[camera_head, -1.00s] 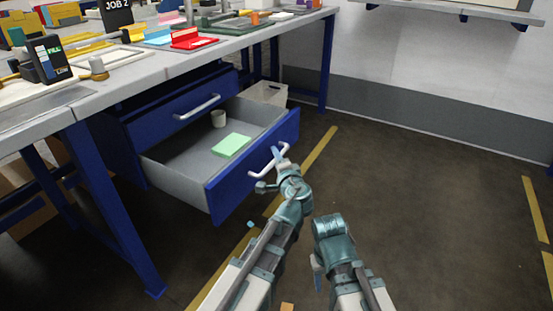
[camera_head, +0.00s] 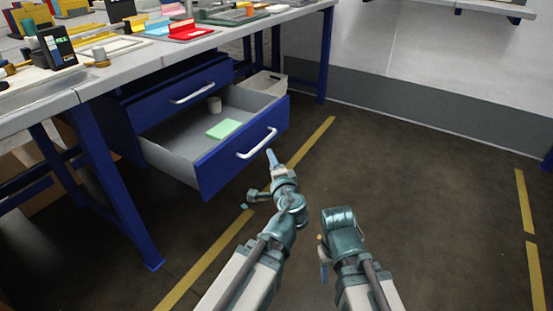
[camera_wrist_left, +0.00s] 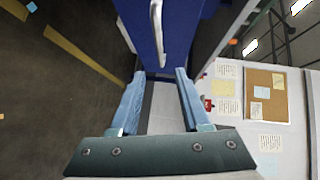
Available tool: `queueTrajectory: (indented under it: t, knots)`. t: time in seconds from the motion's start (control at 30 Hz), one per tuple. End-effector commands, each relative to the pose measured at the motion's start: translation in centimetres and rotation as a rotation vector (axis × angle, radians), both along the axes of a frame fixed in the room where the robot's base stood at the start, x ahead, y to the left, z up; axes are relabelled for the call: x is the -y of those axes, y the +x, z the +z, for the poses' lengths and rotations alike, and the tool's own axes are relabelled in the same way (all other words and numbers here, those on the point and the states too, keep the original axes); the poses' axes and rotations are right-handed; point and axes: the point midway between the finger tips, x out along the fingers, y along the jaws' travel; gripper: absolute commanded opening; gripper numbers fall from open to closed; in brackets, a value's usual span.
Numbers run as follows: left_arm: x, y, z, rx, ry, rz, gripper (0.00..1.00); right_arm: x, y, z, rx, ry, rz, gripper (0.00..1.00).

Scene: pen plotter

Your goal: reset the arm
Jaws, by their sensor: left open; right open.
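My left gripper (camera_head: 272,160) is in front of the open lower drawer (camera_head: 222,168), just right of its white handle (camera_head: 258,143). In the left wrist view its two blue fingers (camera_wrist_left: 160,85) are spread apart with nothing between them. The blue drawer front (camera_wrist_left: 176,30) and the handle (camera_wrist_left: 156,22) lie beyond the fingertips, apart from them. My right gripper (camera_head: 323,262) hangs low beside the right forearm; its fingers are mostly hidden, and nothing is seen in it.
The workbench (camera_head: 95,82) carries many items. The floor at right is clear.

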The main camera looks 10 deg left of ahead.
Motion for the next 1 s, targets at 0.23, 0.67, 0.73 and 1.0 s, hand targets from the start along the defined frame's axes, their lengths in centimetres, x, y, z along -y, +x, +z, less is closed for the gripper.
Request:
queueTrajectory:
  t: [0.23, 0.67, 0.73, 1.0]
  knots:
    - [0.0, 0.0, 0.0, 0.0, 0.0, 0.0, 0.47, 0.0, 0.0, 0.0, 0.0, 0.0, 0.0, 0.5]
    - [-1.2, -2.6, 0.3, -0.131, -0.23, 0.162, 0.47, 0.0, 0.0, 5.1, -0.001, -0.001, 0.003, 0.5]
    - [-1.1, -4.6, -0.3, -0.233, -0.36, 0.255, 0.47, 0.0, 0.0, 7.6, -0.002, -0.002, 0.005, 0.5]
    - [3.6, -13.6, -2.6, -0.666, -0.719, 0.497, 0.47, 0.1, -0.1, 13.8, -0.004, -0.003, 0.011, 0.5]
